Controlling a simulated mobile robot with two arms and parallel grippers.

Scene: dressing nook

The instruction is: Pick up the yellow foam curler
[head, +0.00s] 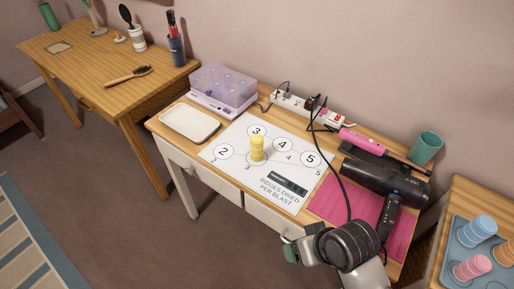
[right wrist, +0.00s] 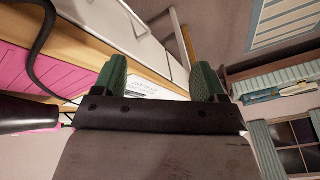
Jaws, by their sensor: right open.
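The yellow foam curler (head: 257,148) stands upright on a white printed sheet (head: 225,137) with numbered circles, in the middle of the desk. My right gripper (head: 290,250) is beyond the desk's front edge, below and to the right of the curler in the head view, apart from it. In the right wrist view its two green fingers (right wrist: 158,80) are spread with nothing between them. The curler does not show in that view. My left gripper is not in view.
A hair dryer (head: 385,183) lies by a pink mat (head: 332,205) at right, its black cord crossing the desk. A purple-lidded case (head: 222,85), white tray (head: 189,123) and power strip (head: 300,107) line the desk. More curlers (head: 472,267) stand in a blue-grey tray at far right.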

